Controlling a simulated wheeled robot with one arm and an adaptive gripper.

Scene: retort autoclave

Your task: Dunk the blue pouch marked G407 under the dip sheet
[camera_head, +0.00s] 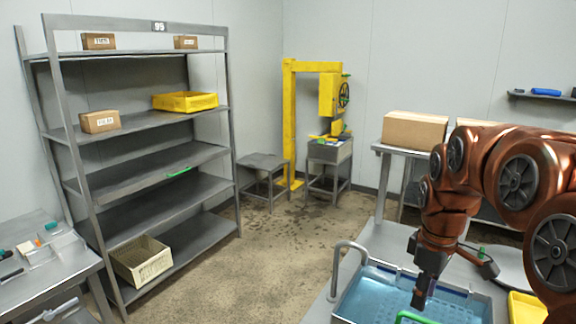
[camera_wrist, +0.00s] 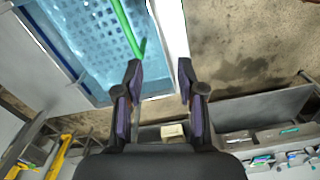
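My gripper (camera_head: 425,290) points down over the near part of the water-filled basin (camera_head: 345,296) in the head view. In the wrist view its two fingers (camera_wrist: 160,85) stand apart with nothing between them. The basin holds clear blue water, and a perforated sheet (camera_wrist: 85,35) shows in it in the wrist view. A green bar (camera_wrist: 128,28) crosses above the basin beside the left finger; a green piece also shows at the bottom edge of the head view (camera_head: 415,318). I cannot make out a blue pouch marked G407 in either view.
A grey shelf rack (camera_head: 150,119) with boxes and a yellow crate (camera_head: 185,102) stands left. A side table (camera_head: 45,262) holds small items. A yellow tray (camera_head: 527,308) is right of the basin. A blue item (camera_head: 545,91) lies on the wall shelf. The middle floor is clear.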

